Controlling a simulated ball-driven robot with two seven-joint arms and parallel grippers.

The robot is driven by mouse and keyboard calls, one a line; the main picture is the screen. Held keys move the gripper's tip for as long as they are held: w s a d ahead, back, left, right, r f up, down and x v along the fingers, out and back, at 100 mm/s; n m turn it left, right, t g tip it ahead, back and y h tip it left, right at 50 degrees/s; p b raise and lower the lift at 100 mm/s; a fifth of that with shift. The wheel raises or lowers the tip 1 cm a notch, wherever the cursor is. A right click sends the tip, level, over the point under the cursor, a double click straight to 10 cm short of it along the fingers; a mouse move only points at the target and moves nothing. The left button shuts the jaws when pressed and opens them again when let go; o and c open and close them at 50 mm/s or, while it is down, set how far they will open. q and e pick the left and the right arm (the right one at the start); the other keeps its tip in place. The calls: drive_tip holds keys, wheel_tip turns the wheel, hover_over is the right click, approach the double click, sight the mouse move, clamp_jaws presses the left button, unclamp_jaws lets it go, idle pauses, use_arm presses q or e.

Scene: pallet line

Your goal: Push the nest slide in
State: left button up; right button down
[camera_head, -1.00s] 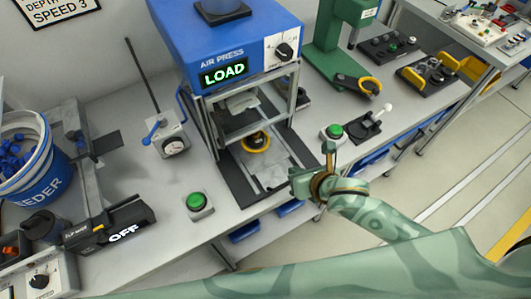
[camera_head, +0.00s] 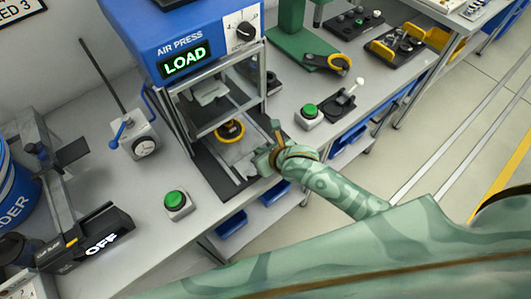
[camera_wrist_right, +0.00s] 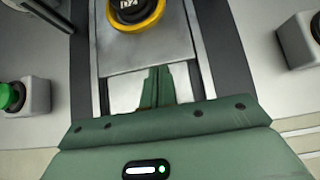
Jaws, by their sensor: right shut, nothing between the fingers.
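The nest slide (camera_head: 236,152) is a grey metal plate between dark rails at the foot of the blue air press (camera_head: 183,40). Its round yellow-rimmed nest (camera_head: 229,131) sits just under the press frame. In the right wrist view the slide (camera_wrist_right: 143,62) runs away from me, with the nest (camera_wrist_right: 133,14) at the top edge. My right gripper (camera_head: 270,140) is at the slide's front end; its closed, empty fingers (camera_wrist_right: 155,80) point along the slide towards its near edge. I cannot tell whether they touch it. My left gripper is not in view.
A green button (camera_head: 176,200) stands left of the slide and another (camera_head: 309,112) right of it. A dial gauge stand (camera_head: 138,140) and a black unit reading OFF (camera_head: 95,240) are further left. The press display (camera_head: 184,60) reads LOAD. Blue bins (camera_head: 231,224) hang below the bench edge.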

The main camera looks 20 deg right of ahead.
sight(238, 129)
idle(0.3)
drive_tip(key=w+p, duration=0.1)
drive_tip(key=w+a, duration=0.1)
drive_tip(key=w+r+p, duration=0.1)
drive_tip(key=shift+w+a+p, duration=0.2)
drive_tip(key=shift+a+p, duration=0.1)
drive_tip(key=shift+a, duration=0.1)
drive_tip(key=w, duration=0.3)
drive_tip(key=w+a+f+b, duration=0.1)
drive_tip(key=w, duration=0.1)
drive_tip(key=shift+a+f, duration=0.1)
drive_tip(key=shift+w+a, duration=0.15)
drive_tip(key=shift+w, duration=0.35)
